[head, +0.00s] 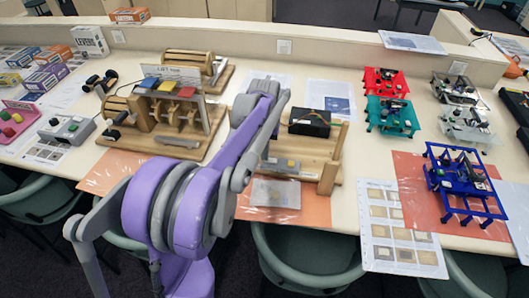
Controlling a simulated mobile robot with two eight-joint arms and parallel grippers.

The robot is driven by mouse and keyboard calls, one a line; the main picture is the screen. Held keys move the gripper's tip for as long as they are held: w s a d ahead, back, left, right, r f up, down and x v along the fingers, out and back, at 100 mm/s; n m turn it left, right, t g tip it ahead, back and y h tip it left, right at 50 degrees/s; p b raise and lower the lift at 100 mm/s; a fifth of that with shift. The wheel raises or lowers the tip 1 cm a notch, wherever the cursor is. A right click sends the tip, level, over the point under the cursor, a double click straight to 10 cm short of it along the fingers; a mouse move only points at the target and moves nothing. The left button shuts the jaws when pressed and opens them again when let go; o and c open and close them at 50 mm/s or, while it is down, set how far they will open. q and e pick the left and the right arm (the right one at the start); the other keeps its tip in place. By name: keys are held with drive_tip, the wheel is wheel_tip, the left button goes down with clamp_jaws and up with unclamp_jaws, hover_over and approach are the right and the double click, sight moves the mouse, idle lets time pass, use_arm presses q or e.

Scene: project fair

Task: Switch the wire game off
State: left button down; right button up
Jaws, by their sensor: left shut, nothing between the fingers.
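A wooden game on a base (329,172) stands in the middle of the table, partly behind my left arm; I take it for the wire game. My left gripper (263,87) is at the far end of the purple and grey arm, above the game's left side. It is shut and empty; its fingertips are hard to make out. My right gripper is not in view.
A wooden machine with coloured tabs (171,88) stands close left of my arm. Further left are a grey button box (67,130) and several small cartons. Red (385,82), teal (392,116) and blue (464,185) frames stand right. Green chairs (305,262) line the front edge.

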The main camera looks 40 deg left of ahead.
use_arm(q)
drive_tip(key=shift+f, duration=0.35)
drive_tip(key=shift+s+r, duration=0.1)
drive_tip(key=shift+w+d+r, duration=0.25)
drive_tip(key=shift+d, duration=0.1)
drive_tip(key=shift+w+d+r, duration=0.1)
drive_tip(key=shift+w+d, duration=0.1)
drive_tip(key=shift+d, duration=0.05)
